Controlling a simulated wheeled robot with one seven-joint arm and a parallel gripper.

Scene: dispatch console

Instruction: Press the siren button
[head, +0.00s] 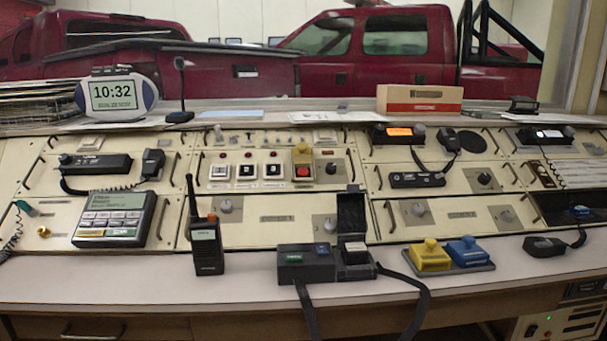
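I cannot read a siren label on any button from here. On the console panel, a red button (302,171) sits below a raised yellow cover (301,153), right of several white square buttons (246,172). On the desk, a black box (318,268) carries a green button (293,257), a blue button (322,249) and a whitish button (355,247) under a raised black lid (351,213). Right of it, a yellow box (430,255) and a blue box (468,251) share a grey base. My gripper is not in view.
A handheld radio (206,245) stands upright left of the black box. A screen keypad unit (114,218) sits at left. Black straps or cables (420,300) hang over the desk's front edge. The desk (100,285) is bare at front left.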

